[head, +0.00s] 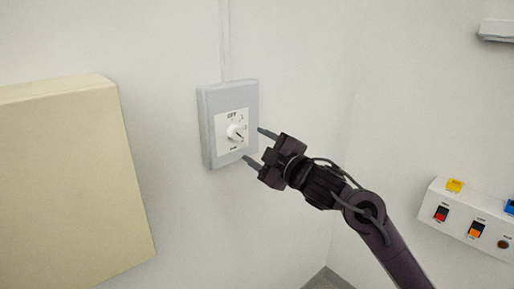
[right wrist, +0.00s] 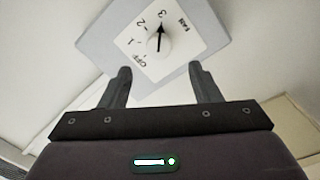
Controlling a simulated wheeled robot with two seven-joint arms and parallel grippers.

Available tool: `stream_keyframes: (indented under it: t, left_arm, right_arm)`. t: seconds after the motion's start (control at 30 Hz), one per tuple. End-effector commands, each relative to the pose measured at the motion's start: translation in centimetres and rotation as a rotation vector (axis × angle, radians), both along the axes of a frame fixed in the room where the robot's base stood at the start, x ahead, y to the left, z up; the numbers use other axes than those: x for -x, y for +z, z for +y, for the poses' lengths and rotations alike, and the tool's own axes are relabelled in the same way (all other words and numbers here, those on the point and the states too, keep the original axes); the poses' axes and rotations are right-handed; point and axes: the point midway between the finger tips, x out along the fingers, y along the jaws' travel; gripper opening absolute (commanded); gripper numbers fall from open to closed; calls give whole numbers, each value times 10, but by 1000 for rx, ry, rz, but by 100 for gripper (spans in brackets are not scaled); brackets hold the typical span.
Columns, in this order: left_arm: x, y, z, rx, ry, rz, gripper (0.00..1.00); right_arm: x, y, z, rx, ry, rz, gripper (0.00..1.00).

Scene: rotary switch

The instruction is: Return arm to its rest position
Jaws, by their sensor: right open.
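A grey wall box (head: 229,93) with a white dial plate carries a small round rotary knob (head: 236,132). My right gripper (head: 256,146) is open and empty, just right of the box, with its two fingers pointing at it and apart from the knob. In the right wrist view the knob (right wrist: 159,46) lies beyond and between the open fingertips (right wrist: 163,75). Its black pointer points toward the 3 mark on the plate marked OFF, 1, 2, 3 and FAN. My left gripper is not in view.
A beige cabinet (head: 70,175) stands out from the wall at the left. A white panel (head: 460,228) with red and orange switches is on the right wall. A conduit (head: 224,40) runs up from the box. The wall between the beige cabinet and the box is clear.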

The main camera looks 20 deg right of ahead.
Motion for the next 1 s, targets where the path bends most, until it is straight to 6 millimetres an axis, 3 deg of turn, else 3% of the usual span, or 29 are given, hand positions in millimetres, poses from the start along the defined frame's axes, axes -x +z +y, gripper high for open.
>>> stream_keyframes:
  t: [0.23, 0.37, 0.47, 0.5, 0.67, 0.8, 0.87, 1.0]
  left_arm:
    - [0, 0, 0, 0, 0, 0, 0]
    - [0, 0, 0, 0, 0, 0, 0]
    - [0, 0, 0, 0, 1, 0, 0]
    - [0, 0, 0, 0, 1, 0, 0]
    - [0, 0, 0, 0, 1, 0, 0]
    - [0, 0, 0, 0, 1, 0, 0]
    - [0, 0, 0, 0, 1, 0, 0]
    - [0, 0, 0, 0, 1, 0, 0]
  right_arm:
    - [-2, -5, -1, -6, -2, 9, 57]
    - [-17, -43, -12, -54, -25, 81, 57]
    - [-34, -105, -26, -123, -63, 188, 57]
    - [-39, -134, -33, -153, -82, 234, 57]
    - [-41, -256, -53, -260, -167, 423, 57]
    - [-21, -362, -63, -331, -243, 579, 57]
    - [-6, -406, -66, -357, -277, 644, 57]
    - [41, -503, -68, -403, -357, 792, 57]
